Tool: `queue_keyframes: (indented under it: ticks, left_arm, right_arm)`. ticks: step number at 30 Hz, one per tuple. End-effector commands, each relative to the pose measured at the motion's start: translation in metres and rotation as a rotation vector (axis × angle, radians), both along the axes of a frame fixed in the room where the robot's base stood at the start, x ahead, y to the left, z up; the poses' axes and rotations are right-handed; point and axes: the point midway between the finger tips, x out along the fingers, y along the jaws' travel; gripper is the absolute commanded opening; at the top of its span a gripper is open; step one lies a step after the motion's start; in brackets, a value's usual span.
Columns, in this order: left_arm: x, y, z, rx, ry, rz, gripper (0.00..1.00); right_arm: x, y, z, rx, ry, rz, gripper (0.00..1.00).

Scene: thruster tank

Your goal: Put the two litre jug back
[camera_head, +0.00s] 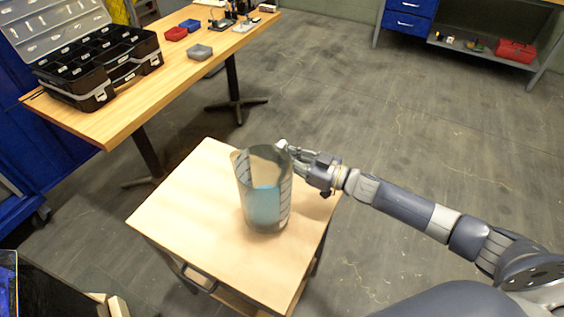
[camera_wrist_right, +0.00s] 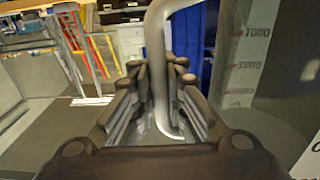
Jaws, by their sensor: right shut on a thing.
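The two litre jug (camera_head: 262,190) is a clear, graduated measuring jug with a bluish tint low down. In the head view it is upright at the small wooden-topped table (camera_head: 190,225); I cannot tell whether its base touches the top. My right gripper (camera_head: 288,152) is at the jug's upper right side, shut on its handle. In the right wrist view the fingers (camera_wrist_right: 160,110) close around the pale curved handle (camera_wrist_right: 156,50), and the jug's wall with printed marks (camera_wrist_right: 250,75) is at the right. My left gripper is not in view.
A long wooden workbench (camera_head: 125,115) at the upper left holds an open black organiser case (camera_head: 95,70), red boxes (camera_head: 176,33) and a grey box (camera_head: 199,51). A blue drawer unit (camera_head: 408,14) and a red toolbox (camera_head: 515,50) stand at the back right. The small table's left half is clear.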

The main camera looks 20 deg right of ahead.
Motion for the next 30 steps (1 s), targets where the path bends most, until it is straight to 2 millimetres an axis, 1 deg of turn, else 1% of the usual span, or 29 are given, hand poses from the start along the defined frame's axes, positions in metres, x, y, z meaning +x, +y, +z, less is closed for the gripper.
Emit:
queue_keyframes:
  ticks: [1, 6, 16, 20, 21, 23, 24, 30]
  left_arm:
    - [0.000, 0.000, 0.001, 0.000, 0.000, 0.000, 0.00]
    - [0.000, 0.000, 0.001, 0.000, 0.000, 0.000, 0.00]
    - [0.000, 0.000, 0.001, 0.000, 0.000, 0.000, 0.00]
    - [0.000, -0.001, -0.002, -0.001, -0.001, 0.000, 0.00]
    - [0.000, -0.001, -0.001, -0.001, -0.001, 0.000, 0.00]
    - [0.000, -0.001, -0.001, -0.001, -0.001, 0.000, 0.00]
    - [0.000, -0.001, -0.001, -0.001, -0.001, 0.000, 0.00]
    - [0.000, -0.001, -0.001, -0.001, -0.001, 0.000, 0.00]
  right_arm:
    - [-0.002, 0.003, -0.008, 0.007, 0.005, 0.003, 0.00]
    - [-0.001, 0.003, -0.023, 0.007, 0.003, 0.003, 0.00]
    - [-0.002, 0.003, -0.027, 0.006, 0.001, 0.004, 0.00]
    - [-0.002, 0.003, -0.031, 0.006, 0.001, 0.004, 0.00]
    - [-0.002, 0.002, -0.033, 0.000, 0.004, 0.003, 0.16]
    - [-0.002, 0.002, -0.032, 0.000, 0.004, 0.003, 0.29]
    - [-0.002, 0.002, -0.033, 0.000, 0.004, 0.003, 0.33]
    - [-0.002, 0.002, -0.032, 0.000, 0.004, 0.003, 0.33]
